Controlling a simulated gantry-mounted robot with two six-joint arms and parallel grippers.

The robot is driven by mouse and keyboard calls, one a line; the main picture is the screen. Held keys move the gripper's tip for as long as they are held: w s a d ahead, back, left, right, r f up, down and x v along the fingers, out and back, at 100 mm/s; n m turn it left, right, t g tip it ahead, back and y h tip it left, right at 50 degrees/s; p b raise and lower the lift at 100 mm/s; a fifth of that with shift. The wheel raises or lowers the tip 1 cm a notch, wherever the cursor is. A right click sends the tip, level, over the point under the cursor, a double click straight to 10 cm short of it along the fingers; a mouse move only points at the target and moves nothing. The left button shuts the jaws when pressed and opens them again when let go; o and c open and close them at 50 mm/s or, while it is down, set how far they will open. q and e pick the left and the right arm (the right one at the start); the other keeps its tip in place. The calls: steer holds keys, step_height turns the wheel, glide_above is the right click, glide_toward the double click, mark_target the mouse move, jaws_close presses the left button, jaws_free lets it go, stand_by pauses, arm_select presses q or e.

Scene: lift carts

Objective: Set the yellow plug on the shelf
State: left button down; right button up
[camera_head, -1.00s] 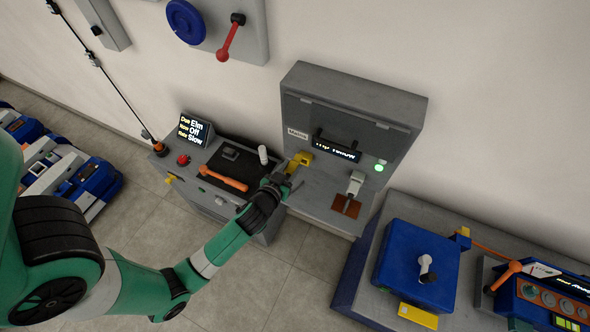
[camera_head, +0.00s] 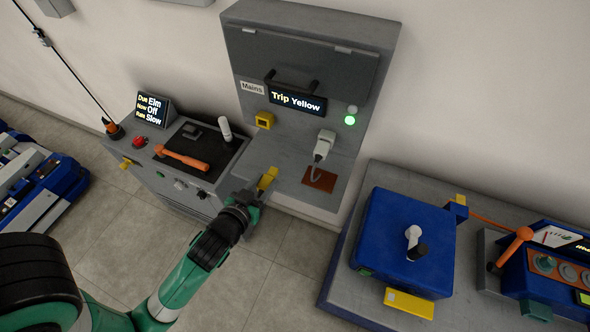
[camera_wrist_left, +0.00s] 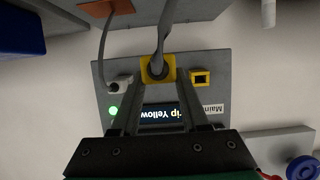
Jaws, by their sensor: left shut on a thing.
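The yellow plug (camera_head: 267,178) is held in my left gripper (camera_head: 258,186), which is shut on it, above the front left part of the grey shelf (camera_head: 290,188). The plug is apart from the wall panel. In the left wrist view the plug (camera_wrist_left: 157,68) sits between the two fingertips, with a grey cable running from it. The empty yellow socket (camera_head: 264,120) with a dark opening is on the panel behind it; it also shows in the left wrist view (camera_wrist_left: 200,78). Whether the plug touches the shelf is hard to tell. My right gripper is not in view.
A white plug (camera_head: 325,141) sits in the panel, its cable reaching a brown patch (camera_head: 320,180) on the shelf. The display (camera_head: 298,102) reads "Trip Yellow" beside a green lamp (camera_head: 350,120). A console with an orange handle (camera_head: 184,157) stands left; a blue box (camera_head: 405,240) stands right.

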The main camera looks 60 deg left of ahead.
arm_select(q)
steer(key=d+f+b+x, duration=0.1)
steer(key=b+x, duration=0.2)
steer(key=x, duration=0.8)
steer(key=b, duration=0.2)
glide_above(289, 176)
steer(key=f, duration=0.4)
steer(key=shift+s+d, duration=0.15)
steer(key=shift+s, duration=0.25)
steer(key=shift+w+f, duration=0.15)
steer(key=shift+w, duration=0.05)
steer(key=shift+w+a+f, duration=0.1)
steer(key=shift+a+f, duration=0.1)
steer(key=shift+f, duration=0.1)
step_height(289, 176, down, 3)
steer(key=shift+f+b, duration=0.1)
steer(key=shift+b, duration=0.75)
steer(key=shift+w, duration=0.1)
